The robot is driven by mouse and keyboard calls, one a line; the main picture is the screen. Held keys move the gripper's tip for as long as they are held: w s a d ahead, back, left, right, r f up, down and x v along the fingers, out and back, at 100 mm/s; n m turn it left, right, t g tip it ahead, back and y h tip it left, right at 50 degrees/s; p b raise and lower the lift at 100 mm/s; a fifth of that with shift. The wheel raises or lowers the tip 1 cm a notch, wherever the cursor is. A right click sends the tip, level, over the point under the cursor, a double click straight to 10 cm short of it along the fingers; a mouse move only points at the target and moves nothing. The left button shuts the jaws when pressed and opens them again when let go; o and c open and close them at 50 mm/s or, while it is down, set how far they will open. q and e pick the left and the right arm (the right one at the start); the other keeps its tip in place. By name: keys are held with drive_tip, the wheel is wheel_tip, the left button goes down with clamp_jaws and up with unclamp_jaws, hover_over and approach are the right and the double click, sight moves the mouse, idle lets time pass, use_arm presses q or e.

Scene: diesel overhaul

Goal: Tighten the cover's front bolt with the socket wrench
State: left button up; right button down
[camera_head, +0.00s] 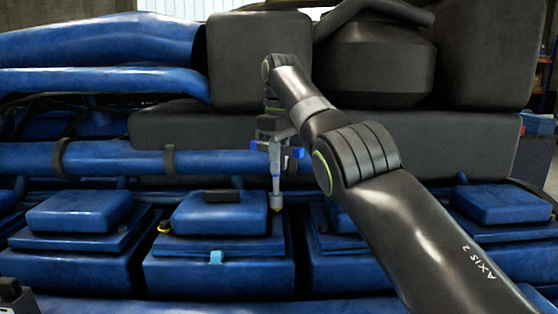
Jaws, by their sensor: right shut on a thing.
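The cover (203,245) is a blue block with a raised top and a black strip on it, left of centre. My right gripper (279,153) is above the cover's right back area, shut on the upright socket wrench (275,184). The wrench is a thin grey shaft with a brass-coloured lower end, which points down beside the raised top's right edge. I cannot tell whether this end touches anything. A small light-blue piece (216,257) sits on the cover's front edge; I cannot tell if it is the front bolt. My left gripper is not clearly seen.
Similar blue covers stand to the left (75,235) and right. A blue pipe (110,159) runs behind them. Large dark engine housings (258,62) rise behind. My right arm hides part of the covers at right. A dark piece is cut off at the lower left corner.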

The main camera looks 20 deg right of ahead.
drive_tip(key=m, duration=0.4)
drive_tip(key=shift+a+m, duration=0.1)
drive_tip(key=shift+m, duration=0.2)
drive_tip(key=m, duration=0.4)
drive_tip(key=shift+a, duration=0.1)
drive_tip(key=m, duration=0.3)
drive_tip(key=shift+w+a+m+p, duration=0.1)
drive_tip(key=shift+m+p, duration=0.2)
drive_tip(key=shift+m, duration=0.1)
drive_tip(key=m, duration=0.4)
drive_tip(key=shift+r+m+p, duration=0.1)
drive_tip(key=shift+m+p, duration=0.2)
drive_tip(key=shift+p, duration=0.05)
drive_tip(key=m, duration=0.3)
drive_tip(key=shift+w+a+h+p, duration=0.1)
drive_tip(key=shift+h+p, duration=0.2)
drive_tip(key=shift+p, duration=0.05)
drive_tip(key=m+p, duration=0.1)
drive_tip(key=m, duration=0.3)
drive_tip(key=shift+w+m, duration=0.1)
drive_tip(key=shift+m, duration=0.2)
drive_tip(key=m, duration=0.2)
drive_tip(key=m+p, duration=0.1)
drive_tip(key=m, duration=0.1)
drive_tip(key=shift+w+a+f, duration=0.1)
drive_tip(key=shift+f, duration=0.1)
drive_tip(key=m, duration=0.3)
drive_tip(key=shift+f+m+g, duration=0.15)
drive_tip(key=shift+m+g, duration=0.15)
drive_tip(key=shift+m, duration=0.1)
